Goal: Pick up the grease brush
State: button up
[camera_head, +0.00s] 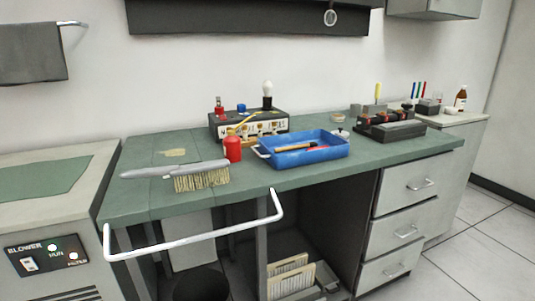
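In the head view, a blue tray (317,158) stands on the green bench top. A thin orange-handled tool (296,149) lies in it with a dark piece by its right end; it may be the grease brush, but it is too small to be sure. A larger brush with a pale grey handle (158,171) and tan bristles (202,182) lies near the bench's front left, bristles facing the front. My gripper is not in view.
A red oil can (233,147) stands just left of the tray. Behind is a dark box with a bulb (250,124). A dark fixture (390,125) stands to the right. A white rail (195,236) juts out along the front. The bench's front right is clear.

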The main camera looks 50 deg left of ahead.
aim_at(310, 145)
jog(key=u, duration=2)
